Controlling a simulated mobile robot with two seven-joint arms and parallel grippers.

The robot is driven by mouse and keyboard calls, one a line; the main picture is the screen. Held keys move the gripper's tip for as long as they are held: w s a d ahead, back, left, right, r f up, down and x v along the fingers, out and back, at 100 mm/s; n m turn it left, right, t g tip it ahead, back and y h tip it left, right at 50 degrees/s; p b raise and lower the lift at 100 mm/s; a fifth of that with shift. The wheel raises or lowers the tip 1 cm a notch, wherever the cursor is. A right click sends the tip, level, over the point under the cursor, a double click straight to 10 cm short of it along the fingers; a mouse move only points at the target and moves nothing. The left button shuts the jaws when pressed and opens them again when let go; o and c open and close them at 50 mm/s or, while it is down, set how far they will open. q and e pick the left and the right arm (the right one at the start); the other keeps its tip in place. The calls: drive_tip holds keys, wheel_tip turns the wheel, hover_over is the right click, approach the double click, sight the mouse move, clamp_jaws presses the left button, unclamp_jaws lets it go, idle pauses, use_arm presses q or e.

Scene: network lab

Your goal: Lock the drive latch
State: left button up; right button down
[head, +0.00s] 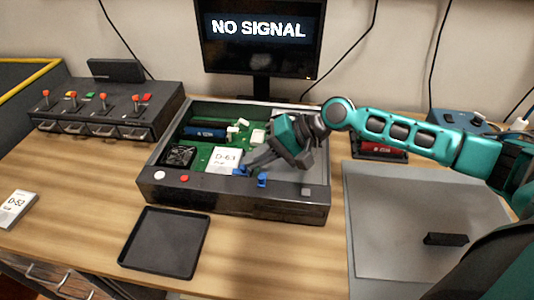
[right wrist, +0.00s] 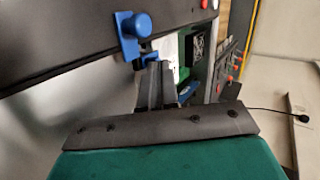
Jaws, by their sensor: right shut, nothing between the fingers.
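The drive labelled D-63 (head: 225,158) lies in the open dark chassis (head: 290,205), near its front wall. Two small blue latch pieces show beside it: a left one (head: 240,171) and a right one (head: 262,180) at the front wall. In the right wrist view a blue latch knob (right wrist: 136,26) stands just beyond the fingers, and another blue piece (right wrist: 187,92) is beside them. My right gripper (head: 250,168) reaches down into the chassis with its fingertips close to the latch, shut and empty. Whether it touches the latch I cannot tell. My left gripper is out of view.
An empty black tray (head: 165,243) stands in front of the chassis. A drive labelled D-52 (head: 16,209) lies at the far left. A switch console (head: 105,108) is at back left, a monitor (head: 260,45) behind. A grey mat (head: 400,230) with a black block (head: 446,239) lies right.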

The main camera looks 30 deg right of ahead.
drive_tip(key=p+v, duration=0.1)
drive_tip(key=v, duration=1)
drive_tip(key=shift+s+d+r, duration=0.15)
drive_tip(key=shift+s+d, duration=0.1)
drive_tip(key=shift+d, duration=0.05)
drive_tip(key=shift+s+d+r, duration=0.15)
drive_tip(key=shift+d+r, duration=0.2)
